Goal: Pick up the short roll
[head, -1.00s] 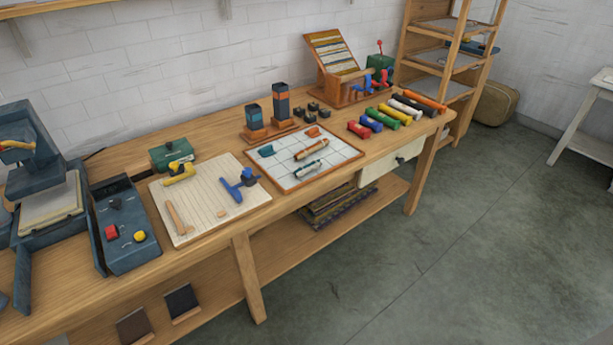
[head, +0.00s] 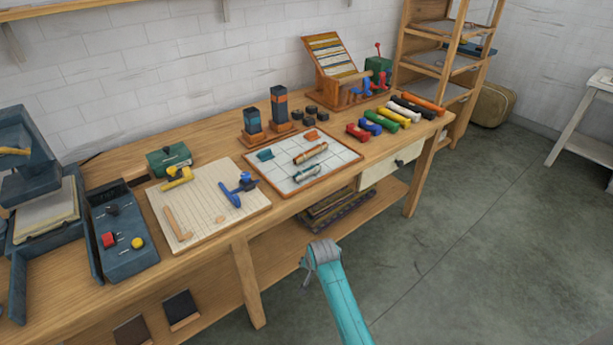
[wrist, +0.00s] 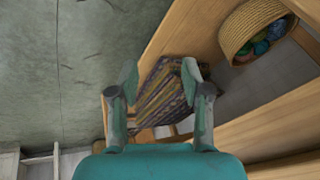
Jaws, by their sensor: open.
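The red and blue ones look shortest. Two more rolls lie on the white gridded tray (head: 343,155): a brown one (head: 310,153) and a slightly shorter teal-and-pale one (head: 307,174). My gripper (head: 309,279) is in front of the bench, below its top and apart from all the rolls. In the wrist view my gripper (wrist: 160,92) is open and empty; no roll shows there.
Folded patterned cloths (wrist: 162,97) lie on the lower shelf, also seen in the head view (head: 338,208). A basket of yarn balls (wrist: 250,30) is beyond.

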